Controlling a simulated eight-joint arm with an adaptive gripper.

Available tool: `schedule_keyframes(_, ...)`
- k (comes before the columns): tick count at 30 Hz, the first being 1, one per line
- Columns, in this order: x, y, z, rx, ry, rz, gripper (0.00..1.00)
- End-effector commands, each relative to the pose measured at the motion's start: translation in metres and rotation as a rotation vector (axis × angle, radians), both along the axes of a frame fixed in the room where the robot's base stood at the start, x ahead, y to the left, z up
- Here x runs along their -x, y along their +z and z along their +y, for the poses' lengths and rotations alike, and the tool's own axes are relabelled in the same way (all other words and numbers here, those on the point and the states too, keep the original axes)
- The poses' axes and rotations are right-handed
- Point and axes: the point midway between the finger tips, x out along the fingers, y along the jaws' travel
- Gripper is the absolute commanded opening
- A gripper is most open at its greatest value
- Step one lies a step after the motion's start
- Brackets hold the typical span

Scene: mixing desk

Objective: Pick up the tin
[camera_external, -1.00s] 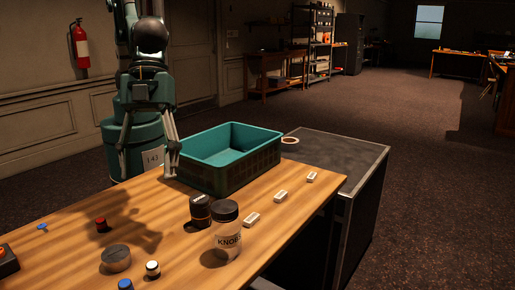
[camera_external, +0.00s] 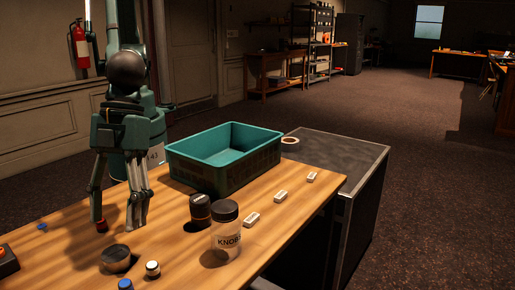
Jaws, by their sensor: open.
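A small round grey tin (camera_external: 116,259) lies flat on the wooden desk at the front left. My gripper (camera_external: 119,226) points down above the desk, just behind the tin, with its fingers spread apart and nothing between them. Its left finger comes down in front of or beside a small red knob (camera_external: 101,226), which it partly covers. I cannot tell the exact height of the fingertips above the desk.
A white-topped knob (camera_external: 152,268) and a blue knob (camera_external: 126,285) stand close in front of the tin. A lidded jar (camera_external: 226,238), a black cylinder (camera_external: 200,208) and a teal crate (camera_external: 184,172) stand to the right. A blue piece (camera_external: 42,226) lies left.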

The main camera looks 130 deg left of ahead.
Motion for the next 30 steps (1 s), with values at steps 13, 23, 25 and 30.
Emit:
schedule_keyframes(13,-0.004,-0.021,-0.008,0.000,0.000,0.000,0.54)
schedule_keyframes(23,-0.004,-0.024,-0.009,0.000,0.000,0.000,0.54)
schedule_keyframes(25,-0.004,-0.024,-0.009,0.000,0.000,0.000,0.54)
schedule_keyframes(30,-0.004,-0.028,-0.010,0.000,0.000,0.000,0.54)
